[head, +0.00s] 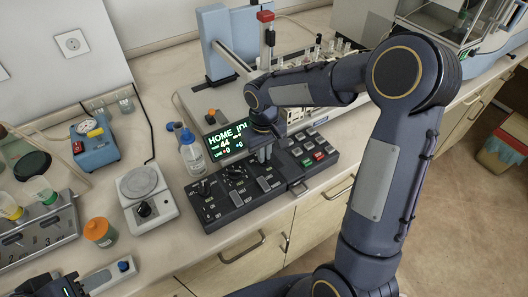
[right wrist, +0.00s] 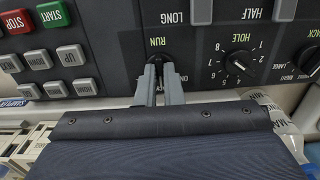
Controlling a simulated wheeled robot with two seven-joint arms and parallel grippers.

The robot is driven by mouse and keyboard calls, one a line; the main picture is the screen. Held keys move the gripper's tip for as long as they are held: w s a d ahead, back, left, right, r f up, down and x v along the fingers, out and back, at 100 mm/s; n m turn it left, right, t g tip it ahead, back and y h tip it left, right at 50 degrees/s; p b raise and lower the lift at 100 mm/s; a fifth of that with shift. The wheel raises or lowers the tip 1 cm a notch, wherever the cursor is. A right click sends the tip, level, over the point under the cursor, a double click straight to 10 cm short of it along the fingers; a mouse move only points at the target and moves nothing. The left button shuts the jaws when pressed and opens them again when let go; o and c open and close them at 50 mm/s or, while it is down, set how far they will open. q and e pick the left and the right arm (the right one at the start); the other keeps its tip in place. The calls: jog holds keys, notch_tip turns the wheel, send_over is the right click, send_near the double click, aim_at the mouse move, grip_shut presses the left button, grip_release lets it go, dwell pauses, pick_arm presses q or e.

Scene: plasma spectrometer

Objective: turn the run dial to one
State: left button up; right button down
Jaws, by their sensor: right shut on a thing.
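The black control panel (head: 225,200) lies on the bench in front of the spectrometer. My right gripper (head: 264,160) points down at the panel's middle in the head view. In the right wrist view its two grey fingers (right wrist: 159,72) are shut on the run dial (right wrist: 158,58), just below the RUN label. The fingers hide most of the dial, and I cannot read its setting; an "ON" mark shows beside it. My left gripper (head: 55,288) is partly in view at the bottom left of the head view, away from the panel; its fingers are unclear.
The hole dial (right wrist: 238,63) sits beside the run dial. Red stop and green start buttons are on the other side. A green-lit display (head: 226,140) stands behind the panel. A wash bottle (head: 192,153) and a hotplate (head: 145,195) stand to the left.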

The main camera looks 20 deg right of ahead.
jog(key=shift+n, duration=0.3)
jog(key=n, duration=0.4)
jog(key=shift+n, duration=2.5)
jog(key=c, duration=1.6)
grip_release()
jog(key=shift+o, duration=0.2)
notch_tip(320, 180, up, 8)
jog(key=shift+f, duration=0.1)
